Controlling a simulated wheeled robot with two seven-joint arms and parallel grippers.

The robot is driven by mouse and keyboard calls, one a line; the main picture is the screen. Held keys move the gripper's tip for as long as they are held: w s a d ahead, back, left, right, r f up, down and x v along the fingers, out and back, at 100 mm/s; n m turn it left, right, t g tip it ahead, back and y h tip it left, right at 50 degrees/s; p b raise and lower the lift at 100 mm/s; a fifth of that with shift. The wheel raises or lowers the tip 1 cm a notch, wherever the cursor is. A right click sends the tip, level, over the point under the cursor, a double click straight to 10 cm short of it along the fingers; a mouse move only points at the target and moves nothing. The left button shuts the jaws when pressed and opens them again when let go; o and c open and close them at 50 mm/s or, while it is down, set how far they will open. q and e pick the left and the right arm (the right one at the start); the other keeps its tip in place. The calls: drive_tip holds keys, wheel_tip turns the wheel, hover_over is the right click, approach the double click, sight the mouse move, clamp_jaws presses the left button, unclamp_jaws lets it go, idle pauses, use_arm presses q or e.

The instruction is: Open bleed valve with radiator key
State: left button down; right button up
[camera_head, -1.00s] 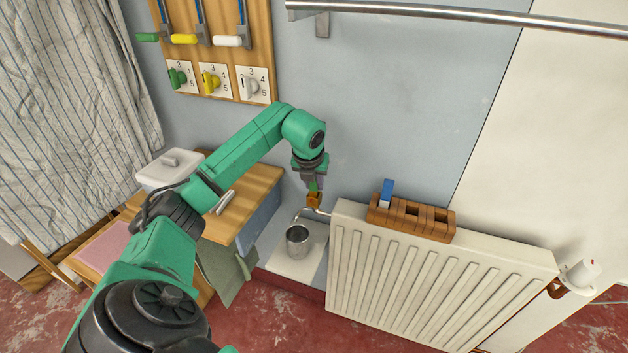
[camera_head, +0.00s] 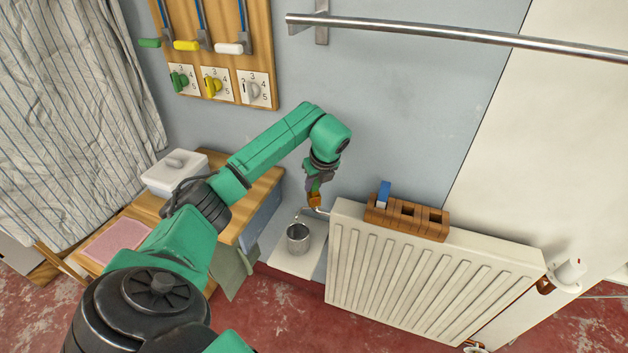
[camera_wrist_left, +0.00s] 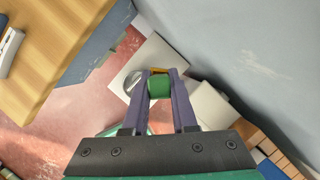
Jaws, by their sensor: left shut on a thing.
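My left gripper (camera_head: 315,187) is shut on the radiator key, which has a green grip (camera_wrist_left: 159,87) and an orange-brass head (camera_head: 314,199). The key's head is at the upper left corner of the white radiator (camera_head: 420,285), beside the bent metal bleed spout (camera_head: 309,210). The valve itself is hidden by the key and fingers, so I cannot tell how fully they are engaged. A metal cup (camera_head: 298,239) stands below the spout; it also shows in the left wrist view (camera_wrist_left: 133,82). My right gripper is not in view.
A wooden holder (camera_head: 407,219) with a blue piece (camera_head: 384,193) sits on the radiator. A metal rail (camera_head: 450,36) crosses above. The valve panel (camera_head: 262,62) hangs on the wall.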

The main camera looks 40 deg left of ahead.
use_arm(q)
drive_tip(key=n+g, duration=0.1)
drive_tip(key=n, duration=0.1)
drive_tip(key=n+p, duration=0.1)
drive_tip(key=n, duration=0.2)
drive_tip(key=shift+r+g, duration=0.15)
drive_tip(key=shift+g, duration=0.25)
drive_tip(key=n+g, duration=0.1)
drive_tip(key=n, duration=0.1)
drive_tip(key=shift+f+n, duration=0.2)
drive_tip(key=shift+n, duration=0.2)
drive_tip(key=c, duration=0.6)
unclamp_jaws()
